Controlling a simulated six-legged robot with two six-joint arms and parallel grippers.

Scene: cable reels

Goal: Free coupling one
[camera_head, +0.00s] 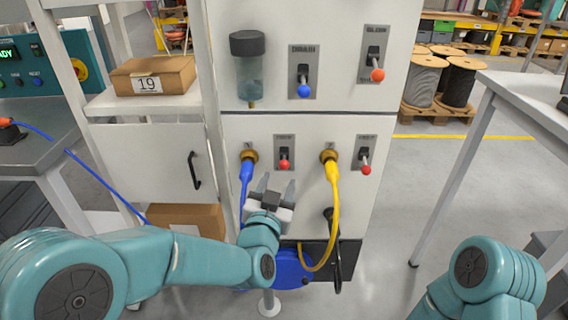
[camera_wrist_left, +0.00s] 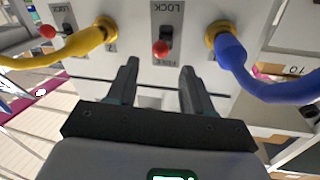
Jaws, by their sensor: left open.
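A blue hose coupling (camera_head: 247,170) sits in a brass socket (camera_head: 249,156) on the white cabinet front; it shows at the right in the left wrist view (camera_wrist_left: 231,50). Beside it is a small plate with a red-knobbed lever (camera_head: 284,162), also in the wrist view (camera_wrist_left: 161,47). The plate reads LOCK and FREE; the knob hangs down in the head view. A yellow coupling (camera_head: 331,170) sits in the other lower socket. My left gripper (camera_head: 276,185) is open and empty, just below the red-knobbed lever, its fingers (camera_wrist_left: 159,68) apart towards it. My right gripper is out of view.
A second red-knobbed lever (camera_head: 366,165) is right of the yellow coupling. Blue-knobbed (camera_head: 303,87) and orange-red-knobbed (camera_head: 377,70) levers are above. The yellow hose (camera_head: 336,215) loops below its coupling. A box (camera_head: 150,76) stands on a shelf at left; a grey table (camera_head: 530,90) at right.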

